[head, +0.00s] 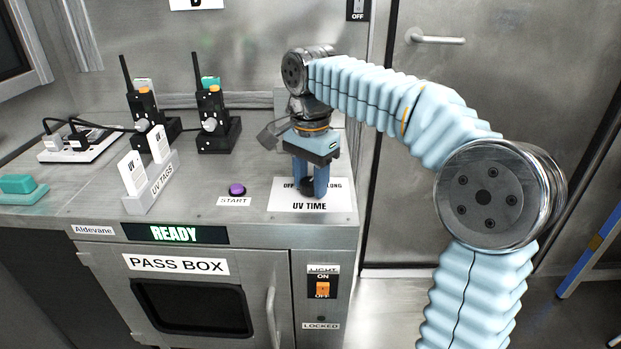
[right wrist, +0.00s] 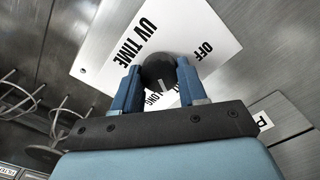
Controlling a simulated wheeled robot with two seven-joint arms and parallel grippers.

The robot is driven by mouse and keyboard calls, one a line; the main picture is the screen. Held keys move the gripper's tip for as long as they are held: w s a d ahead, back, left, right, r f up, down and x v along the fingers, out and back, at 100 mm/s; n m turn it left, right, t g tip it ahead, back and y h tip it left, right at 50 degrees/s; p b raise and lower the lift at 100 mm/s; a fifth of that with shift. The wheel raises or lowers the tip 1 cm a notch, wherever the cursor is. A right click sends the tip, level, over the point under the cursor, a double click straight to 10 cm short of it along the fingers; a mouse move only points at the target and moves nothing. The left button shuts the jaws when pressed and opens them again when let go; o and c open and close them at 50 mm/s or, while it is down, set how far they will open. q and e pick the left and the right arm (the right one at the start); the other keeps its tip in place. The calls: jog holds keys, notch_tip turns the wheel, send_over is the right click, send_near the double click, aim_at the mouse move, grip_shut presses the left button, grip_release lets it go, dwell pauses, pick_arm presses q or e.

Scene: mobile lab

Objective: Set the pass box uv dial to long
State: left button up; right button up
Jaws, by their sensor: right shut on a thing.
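The pass box (head: 270,236) is a grey metal cabinet with a lit READY display (head: 174,234). On its top at the right is the white UV TIME plate (head: 335,198). The black UV dial (head: 307,186) stands on this plate, and my right gripper (head: 308,188) points down with its blue fingers around it. In the right wrist view the fingers are shut on the dial (right wrist: 158,68), one on each side. A pale mark on the dial points down in that view, toward the partly hidden LONG word; its exact setting is unclear. My left gripper is out of view.
A purple START button (head: 237,190) lies left of the plate. A UV TABS holder (head: 151,187), two radios in chargers (head: 215,135) and a power strip (head: 80,148) stand farther left. A light switch (head: 322,289) and door handle (head: 272,312) are on the front.

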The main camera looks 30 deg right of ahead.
jog(key=m, duration=0.6)
jog(key=shift+d, duration=0.1)
jog(key=shift+m, duration=0.3)
dwell(0.3)
jog(key=o, duration=1.1)
jog(key=shift+c, duration=0.2)
